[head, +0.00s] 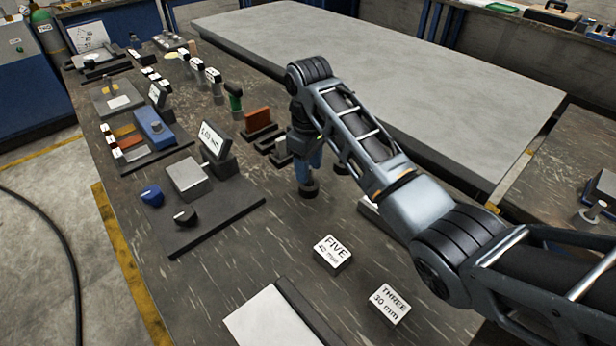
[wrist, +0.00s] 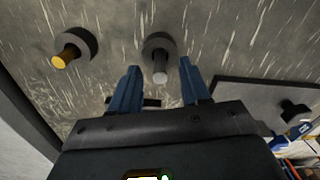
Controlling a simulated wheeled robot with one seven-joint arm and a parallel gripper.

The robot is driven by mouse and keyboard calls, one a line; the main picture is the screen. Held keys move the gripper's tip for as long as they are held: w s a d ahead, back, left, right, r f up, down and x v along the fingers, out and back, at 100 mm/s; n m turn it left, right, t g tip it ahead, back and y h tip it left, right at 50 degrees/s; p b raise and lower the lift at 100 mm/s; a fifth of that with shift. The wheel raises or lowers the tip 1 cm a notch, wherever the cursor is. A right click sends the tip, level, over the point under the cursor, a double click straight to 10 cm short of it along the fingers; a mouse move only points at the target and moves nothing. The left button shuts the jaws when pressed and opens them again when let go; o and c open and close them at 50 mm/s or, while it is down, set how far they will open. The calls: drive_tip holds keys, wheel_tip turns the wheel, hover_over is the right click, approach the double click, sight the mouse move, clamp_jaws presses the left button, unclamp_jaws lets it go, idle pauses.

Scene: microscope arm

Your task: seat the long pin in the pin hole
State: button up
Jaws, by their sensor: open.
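In the wrist view, a grey pin (wrist: 160,72) stands in a dark round collar (wrist: 163,43), just beyond and between the two blue fingers of my gripper (wrist: 158,80). The fingers are apart, with no visible contact on the pin. To the left, a brass-tipped pin (wrist: 66,56) stands in another dark collar (wrist: 82,41). I cannot tell which is the long pin. In the head view, my gripper (head: 308,178) points down over a dark round base (head: 308,190) on the bench. My arm hides part of the area behind it. I cannot make out the pin hole.
To the left is a dark plate (head: 215,222) with a grey block, a display (head: 214,142) and knobs. A white-topped panel (head: 270,320) lies in front. Bare bench lies between them.

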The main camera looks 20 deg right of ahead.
drive_tip(key=shift+f, duration=1.4)
drive_tip(key=shift+c, duration=0.3)
clamp_jaws()
